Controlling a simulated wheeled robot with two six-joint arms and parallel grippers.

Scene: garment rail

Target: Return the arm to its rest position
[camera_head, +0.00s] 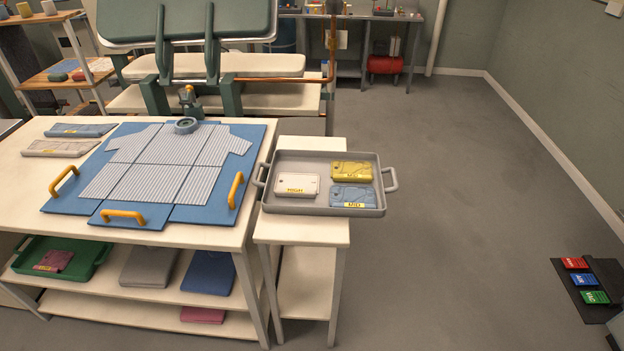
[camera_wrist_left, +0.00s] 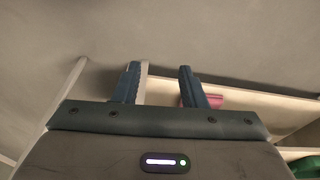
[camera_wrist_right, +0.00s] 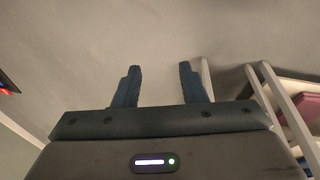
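My left gripper (camera_wrist_left: 160,85) shows in the left wrist view with its two blue fingers apart and nothing between them. Behind it are pale shelf boards and part of a pink item (camera_wrist_left: 205,101). My right gripper (camera_wrist_right: 157,86) shows in the right wrist view, also open and empty, over grey floor. Neither gripper nor arm shows in the head view. A striped shirt (camera_head: 165,160) lies flat on the blue folding board (camera_head: 75,190) with orange handles. A small round grey object (camera_head: 186,125) sits at its collar.
A grey tray (camera_head: 290,209) holding white, yellow and blue packets stands on the narrow side table (camera_head: 300,232). Folded cloths and a green bin (camera_head: 95,262) fill the lower shelf. A large press stands behind. Floor (camera_head: 460,200) to the right is clear, with coloured pedals (camera_head: 584,281) at far right.

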